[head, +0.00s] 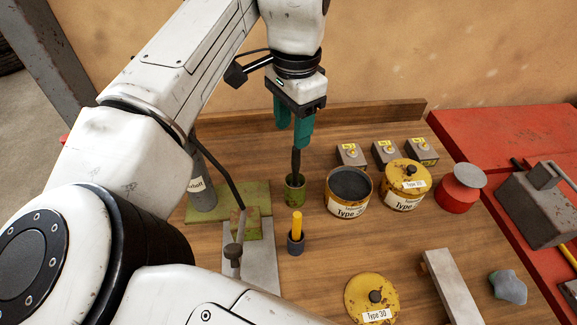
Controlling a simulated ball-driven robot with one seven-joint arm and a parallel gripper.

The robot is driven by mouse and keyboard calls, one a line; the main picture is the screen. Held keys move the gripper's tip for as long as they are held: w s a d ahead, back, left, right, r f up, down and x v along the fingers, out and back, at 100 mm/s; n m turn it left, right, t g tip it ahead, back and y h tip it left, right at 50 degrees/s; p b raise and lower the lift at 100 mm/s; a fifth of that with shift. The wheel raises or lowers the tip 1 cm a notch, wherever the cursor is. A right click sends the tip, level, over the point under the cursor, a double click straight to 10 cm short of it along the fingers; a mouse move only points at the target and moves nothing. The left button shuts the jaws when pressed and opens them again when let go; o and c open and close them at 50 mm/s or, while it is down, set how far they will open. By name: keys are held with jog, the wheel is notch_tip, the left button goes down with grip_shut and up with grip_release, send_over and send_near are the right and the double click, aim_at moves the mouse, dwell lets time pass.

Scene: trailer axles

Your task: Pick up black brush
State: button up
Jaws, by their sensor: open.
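The black brush (296,161) stands upright in a small green cup (294,191) on the wooden table. Its lower end is hidden inside the cup. My gripper (297,141) has teal fingers and points down directly above the cup. The fingers are open at the brush's upper end and hide its top. I cannot tell from this view whether they touch it.
An open yellow can (348,192) stands right of the cup, with a lidded yellow can (403,184) beyond it. A yellow-handled tool (297,226) stands in a dark holder in front. A grey bottle (200,185) is at left. Several small boxes stand behind.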

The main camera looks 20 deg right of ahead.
send_over(295, 183)
jog(key=w, duration=0.1)
jog(key=f, duration=0.5)
jog(key=shift+a, duration=0.2)
jog(key=f, duration=0.1)
jog(key=f+p, duration=0.1)
jog(key=f, duration=0.2)
jog(key=shift+s+d, duration=0.2)
jog(key=shift+d, duration=0.15)
jog(key=shift+f, duration=0.65)
jog(key=shift+c, duration=0.3)
grip_shut()
